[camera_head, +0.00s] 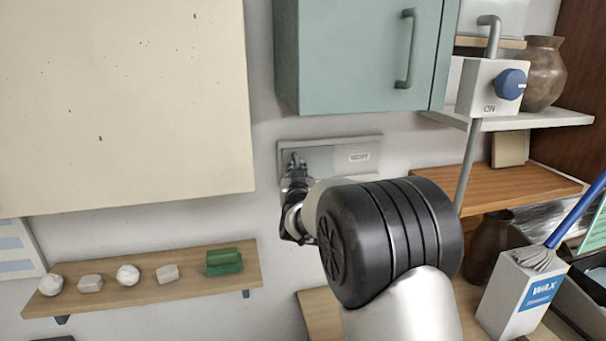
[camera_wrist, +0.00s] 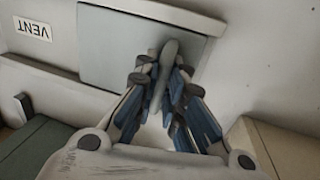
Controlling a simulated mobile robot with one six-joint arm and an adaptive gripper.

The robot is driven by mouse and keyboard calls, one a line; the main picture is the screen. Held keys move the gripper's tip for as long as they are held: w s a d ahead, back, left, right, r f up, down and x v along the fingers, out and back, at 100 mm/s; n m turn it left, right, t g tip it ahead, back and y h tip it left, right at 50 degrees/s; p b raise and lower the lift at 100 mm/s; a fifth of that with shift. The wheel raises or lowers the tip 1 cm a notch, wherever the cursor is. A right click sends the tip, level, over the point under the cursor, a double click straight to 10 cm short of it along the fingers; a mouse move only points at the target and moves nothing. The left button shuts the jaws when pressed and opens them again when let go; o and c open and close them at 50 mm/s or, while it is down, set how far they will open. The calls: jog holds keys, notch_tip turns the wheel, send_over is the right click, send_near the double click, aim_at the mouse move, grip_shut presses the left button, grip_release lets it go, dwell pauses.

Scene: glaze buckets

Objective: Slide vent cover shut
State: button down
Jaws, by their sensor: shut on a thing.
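The vent (camera_head: 370,148) is a wide, flat light-grey unit on the wall with a VENT label, seen in the head view behind my arm. Its grey sliding cover (camera_wrist: 110,50) shows in the wrist view, with the VENT label (camera_wrist: 32,29) on the frame to its left. A grey upright handle (camera_wrist: 166,65) stands out from the cover near its right end in that view. My gripper (camera_wrist: 160,85) is shut on this handle, its fingers on either side. In the head view my gripper (camera_head: 296,172) is at the vent's left end, and my arm hides the vent's lower part.
A green wall cabinet (camera_head: 350,60) hangs just above the vent. A large cream panel (camera_head: 120,100) is at left. A wooden shelf (camera_head: 150,287) with white lumps and a green block is below. A switch box (camera_head: 488,88) and a WAX container (camera_head: 520,295) are at right.

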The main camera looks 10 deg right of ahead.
jog(key=c, duration=1.9)
grip_release()
jog(key=shift+a+r, duration=0.1)
jog(key=shift+a, duration=0.25)
jog(key=shift+c, duration=0.2)
jog(key=shift+d, duration=0.1)
jog(key=v, duration=1.2)
jog(key=s+f+g+y+b, duration=0.1)
jog(key=s+f+g, duration=0.3)
jog(key=s, duration=0.9)
jog(key=s+f+n+g+y+b, duration=0.1)
jog(key=s+f+g+b, duration=0.3)
jog(key=s, duration=1)
jog(key=s+a+f+n+g+y+b, duration=0.1)
jog(key=s+f+g+b, duration=0.2)
jog(key=s+f, duration=0.6)
jog(key=s+g, duration=0.2)
jog(key=s, duration=0.3)
jog(key=shift+f+y, duration=0.25)
jog(key=shift+y, duration=0.15)
